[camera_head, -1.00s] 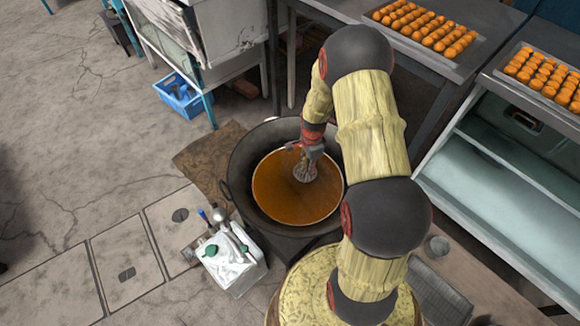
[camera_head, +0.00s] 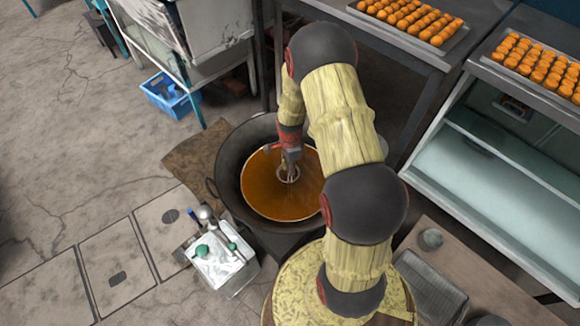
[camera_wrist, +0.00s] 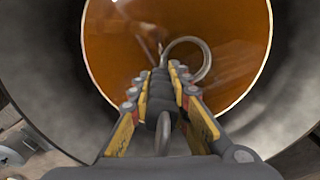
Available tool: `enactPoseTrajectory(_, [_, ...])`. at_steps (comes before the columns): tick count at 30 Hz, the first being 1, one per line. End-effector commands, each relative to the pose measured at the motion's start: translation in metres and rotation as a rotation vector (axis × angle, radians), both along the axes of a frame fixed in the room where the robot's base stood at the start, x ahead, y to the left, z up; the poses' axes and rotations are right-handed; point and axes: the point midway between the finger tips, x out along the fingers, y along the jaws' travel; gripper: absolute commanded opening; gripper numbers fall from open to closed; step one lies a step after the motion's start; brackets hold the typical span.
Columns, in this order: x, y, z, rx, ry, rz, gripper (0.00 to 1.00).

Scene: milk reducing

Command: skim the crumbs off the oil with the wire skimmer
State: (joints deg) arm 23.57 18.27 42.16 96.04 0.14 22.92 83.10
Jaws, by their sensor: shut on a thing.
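A large dark wok (camera_head: 228,185) holds brown-orange oil (camera_head: 265,200). My gripper (camera_head: 291,153) is above the oil, inside the wok's rim, and also shows in the wrist view (camera_wrist: 160,75). It is shut on the dark handle (camera_wrist: 160,95) of the wire skimmer. The skimmer's round head (camera_head: 289,174) is at the oil's surface below my gripper; I cannot tell how deep it sits. In the wrist view a metal ring (camera_wrist: 188,58) shows just beyond the fingers, over the oil. I cannot make out separate crumbs.
Trays of orange balls (camera_head: 412,22) rest on the counters at the upper right. A small metal cup (camera_head: 432,238) stands on the table at the lower right. A blue crate (camera_head: 170,95) lies on the floor.

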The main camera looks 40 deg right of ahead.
Motion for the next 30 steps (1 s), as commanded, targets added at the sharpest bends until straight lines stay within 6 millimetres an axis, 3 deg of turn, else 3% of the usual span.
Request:
enactPoseTrajectory(9, [0.000, 0.000, -0.032, 0.000, 0.000, 0.000, 0.00])
enactPoseTrajectory(30, [0.042, -0.050, -0.029, -0.001, -0.002, 0.000, 0.00])
